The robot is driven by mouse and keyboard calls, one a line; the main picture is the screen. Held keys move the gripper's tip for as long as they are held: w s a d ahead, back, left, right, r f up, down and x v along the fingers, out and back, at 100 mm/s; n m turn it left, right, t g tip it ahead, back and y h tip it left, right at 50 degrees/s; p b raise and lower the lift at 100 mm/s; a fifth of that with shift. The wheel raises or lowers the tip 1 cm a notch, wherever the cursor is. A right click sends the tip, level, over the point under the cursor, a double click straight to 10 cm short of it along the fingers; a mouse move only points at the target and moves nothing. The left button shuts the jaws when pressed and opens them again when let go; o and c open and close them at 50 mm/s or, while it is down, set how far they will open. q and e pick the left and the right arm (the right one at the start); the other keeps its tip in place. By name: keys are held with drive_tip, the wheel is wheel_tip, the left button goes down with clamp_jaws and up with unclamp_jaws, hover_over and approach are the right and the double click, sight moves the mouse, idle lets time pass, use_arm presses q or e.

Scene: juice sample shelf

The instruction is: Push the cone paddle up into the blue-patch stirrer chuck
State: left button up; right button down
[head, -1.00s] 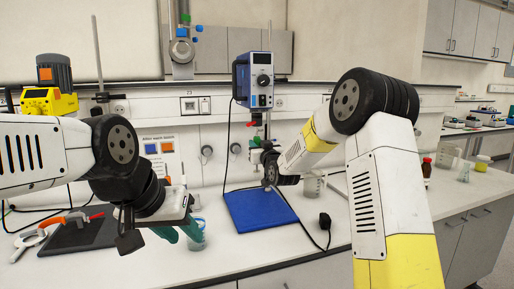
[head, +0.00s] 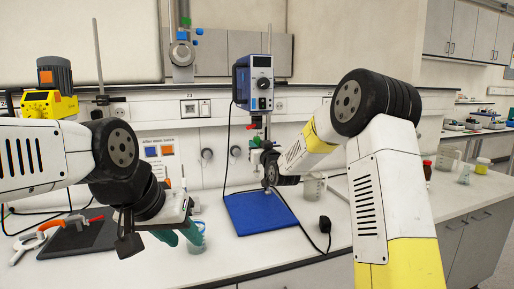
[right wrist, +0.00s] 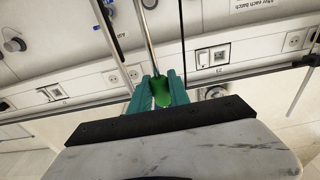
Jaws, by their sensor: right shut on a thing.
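The blue-patch stirrer (head: 254,80) is the blue unit with a round dial, high on its stand near the middle of the head view. Its chuck (head: 256,119) shows small and dark underneath. My right gripper (head: 262,157) is below it and above the blue mat. In the right wrist view its teal fingers (right wrist: 157,92) are shut on the green cone paddle (right wrist: 161,91), whose metal shaft (right wrist: 148,38) runs upward. Whether the shaft tip touches the chuck cannot be told. My left gripper (head: 178,236) is open and low at the left, near a small beaker.
The blue mat (head: 258,216) lies under the right gripper. The small beaker (head: 198,243) is close to the left fingers. A yellow stirrer (head: 48,103) stands at far left above a dark mat (head: 75,240). A black cable crosses the bench. Glassware and a brown bottle (head: 427,171) stand at right.

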sight(258, 144)
drive_tip(key=shift+r, duration=0.25)
drive_tip(key=c, duration=1.1)
unclamp_jaws()
drive_tip(key=shift+c, duration=0.2)
drive_tip(key=v, duration=0.6)
drive_tip(key=shift+s+d+f, duration=0.1)
drive_tip(key=shift+s, duration=0.2)
drive_tip(key=s+d+m+g+h, duration=0.1)
drive_tip(key=s+d+g+h, duration=0.4)
drive_tip(key=s, duration=1)
drive_tip(key=s+d+f+g, duration=0.1)
drive_tip(key=s+d+g, duration=0.1)
drive_tip(key=s, duration=0.6)
drive_tip(key=s+d+f+m+g+y, duration=0.1)
drive_tip(key=s+d+f+g, duration=0.1)
drive_tip(key=s, duration=0.7)
drive_tip(key=s+d+f+m+g, duration=0.1)
drive_tip(key=s+d+f+g, duration=0.1)
drive_tip(key=s, duration=0.7)
drive_tip(key=shift+d+f+g, duration=0.2)
drive_tip(key=shift+d+g, duration=0.2)
drive_tip(key=shift+d, duration=0.15)
